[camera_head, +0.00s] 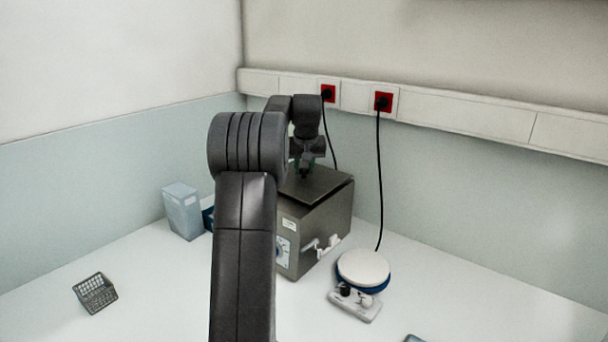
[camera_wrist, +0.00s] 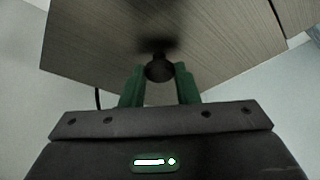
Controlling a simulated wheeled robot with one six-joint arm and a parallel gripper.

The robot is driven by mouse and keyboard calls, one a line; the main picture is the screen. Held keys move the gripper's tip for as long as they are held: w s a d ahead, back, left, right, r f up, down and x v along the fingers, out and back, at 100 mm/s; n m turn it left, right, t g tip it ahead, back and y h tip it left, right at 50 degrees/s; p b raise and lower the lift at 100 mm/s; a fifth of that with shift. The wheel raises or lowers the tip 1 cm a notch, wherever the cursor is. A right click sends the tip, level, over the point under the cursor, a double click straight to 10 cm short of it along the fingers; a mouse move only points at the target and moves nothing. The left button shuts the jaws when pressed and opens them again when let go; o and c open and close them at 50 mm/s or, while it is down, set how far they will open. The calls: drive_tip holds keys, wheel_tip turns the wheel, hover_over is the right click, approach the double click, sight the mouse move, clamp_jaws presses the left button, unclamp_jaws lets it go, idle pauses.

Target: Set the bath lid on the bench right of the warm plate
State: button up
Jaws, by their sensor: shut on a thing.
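The bath lid (camera_head: 322,184) is a flat grey metal plate at the top of the box-shaped metal bath (camera_head: 325,226). The wrist view shows its brushed surface (camera_wrist: 105,50) and its round black knob (camera_wrist: 159,68). My gripper (camera_head: 306,170) is above the lid, its green fingers (camera_wrist: 159,84) shut on the knob. The warm plate (camera_head: 363,267), with a round white top and blue rim, stands on the white bench (camera_head: 450,300) right of the bath.
A grey control unit (camera_head: 355,304) sits just in front of the warm plate. The bench right of the plate is clear, except a small blue-grey item (camera_head: 413,339) at the front edge of view. A wire basket (camera_head: 95,293) and a pale blue bin (camera_head: 182,211) stand left. A black cable (camera_head: 379,180) hangs behind.

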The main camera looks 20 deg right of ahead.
sight(304, 170)
wheel_tip(304, 170, up, 11)
drive_tip(key=p, duration=0.2)
drive_tip(key=shift+p, duration=0.4)
drive_tip(key=shift+f, duration=0.15)
